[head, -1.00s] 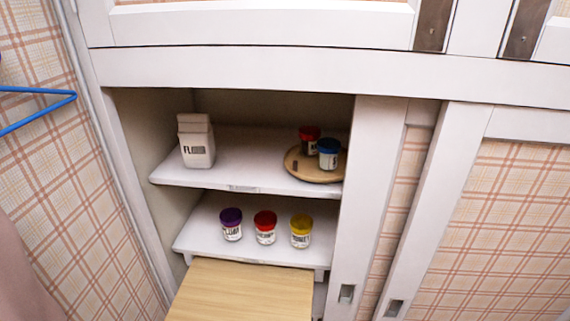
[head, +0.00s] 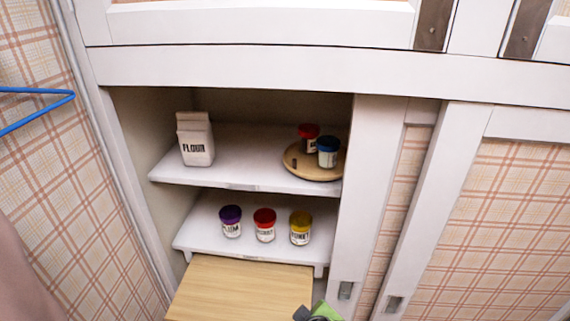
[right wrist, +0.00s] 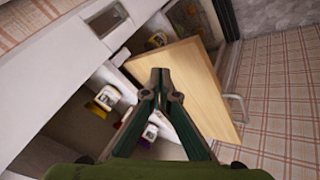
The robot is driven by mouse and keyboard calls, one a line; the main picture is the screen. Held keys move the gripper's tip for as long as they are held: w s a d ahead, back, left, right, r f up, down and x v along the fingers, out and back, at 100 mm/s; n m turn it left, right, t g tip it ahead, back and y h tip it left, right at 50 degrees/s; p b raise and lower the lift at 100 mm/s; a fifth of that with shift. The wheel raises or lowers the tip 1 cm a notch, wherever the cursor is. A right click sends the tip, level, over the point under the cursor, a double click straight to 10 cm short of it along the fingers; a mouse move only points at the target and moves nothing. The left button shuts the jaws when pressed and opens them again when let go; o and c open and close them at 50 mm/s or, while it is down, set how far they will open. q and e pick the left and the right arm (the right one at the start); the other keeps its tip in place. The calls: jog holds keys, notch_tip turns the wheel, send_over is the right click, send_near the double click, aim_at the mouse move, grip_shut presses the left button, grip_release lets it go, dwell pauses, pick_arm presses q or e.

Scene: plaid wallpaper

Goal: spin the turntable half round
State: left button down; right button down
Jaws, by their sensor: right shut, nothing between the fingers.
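The turntable (head: 308,174) is a round wooden disc on the right side of the upper shelf, partly tucked behind the cupboard's door frame. A dark mark shows near its left edge. A red-lidded jar (head: 308,132) and a blue-lidded jar (head: 327,153) stand on it, the blue one in front and partly covering the red one. My right gripper (right wrist: 160,85) is shut and empty in the right wrist view, over the wooden board. In the head view only a bit of green and grey of it (head: 320,312) shows at the bottom edge, well below the turntable. My left gripper is not in view.
A flour carton (head: 196,140) stands left on the upper shelf (head: 240,173). Purple-lidded (head: 231,222), red-lidded (head: 265,226) and yellow-lidded (head: 300,228) jars stand on the lower shelf. A wooden board (head: 235,290) juts out below. A door panel (head: 365,200) bounds the opening's right.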

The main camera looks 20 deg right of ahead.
jog(key=w+a+r+n+t+h, duration=0.2)
jog(key=w+r+n+t+h, duration=0.15)
jog(key=w+r, duration=0.85)
jog(key=w+a+r+n+t+h, duration=0.25)
jog(key=w+r+t+h, duration=0.4)
jog(key=r, duration=0.85)
jog(key=w+d+y+p, duration=0.1)
jog(key=w+d, duration=0.1)
jog(key=w, duration=0.1)
jog(key=w+d+g+p, duration=0.1)
jog(key=w+d, duration=0.1)
jog(key=w+d+y+p, duration=0.1)
jog(key=w+d, duration=0.1)
jog(key=w, duration=0.1)
jog(key=shift+w+r+n+g+y+p, duration=0.3)
jog(key=shift+r+g+p, duration=0.1)
jog(key=shift+w+d+p, duration=0.25)
jog(key=shift+d+p, duration=0.15)
jog(key=shift+d, duration=0.05)
jog(key=s, duration=0.1)
jog(key=s+d+p, duration=0.1)
jog(key=shift+s+d+f+p, duration=0.15)
jog(key=shift+s+d+p, duration=0.15)
jog(key=shift+s, duration=0.05)
jog(key=shift+s+d, duration=0.1)
jog(key=shift+s, duration=0.15)
jog(key=shift+f, duration=0.1)
jog(key=shift+w, duration=0.15)
jog(key=shift+f, duration=0.1)
